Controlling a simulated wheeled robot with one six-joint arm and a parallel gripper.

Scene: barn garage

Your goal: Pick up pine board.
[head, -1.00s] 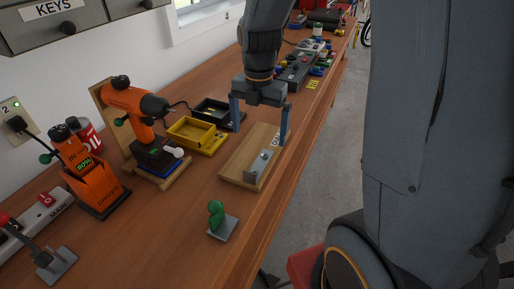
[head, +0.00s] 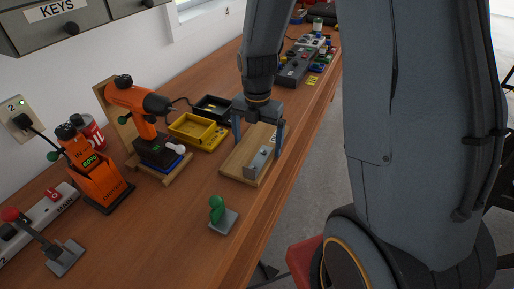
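The pine board (head: 234,167) is a pale wooden board lying flat on the bench near its front edge. A grey metal bracket (head: 258,161) stands on its near end, and a white label shows by the right finger. My gripper (head: 258,150) points down over the board, with one blue-grey finger at the board's left side and one at its right. The fingers are apart, with the board between them. I cannot tell whether they touch its sides. The far part of the board is partly hidden by the gripper.
A yellow tray (head: 190,128) and a black tray (head: 212,108) stand close behind the board. An orange drill (head: 135,97) on a wooden stand is to the left. A green knob on a grey plate (head: 224,222) sits in front. Grey boxes (head: 293,68) lie farther along the bench.

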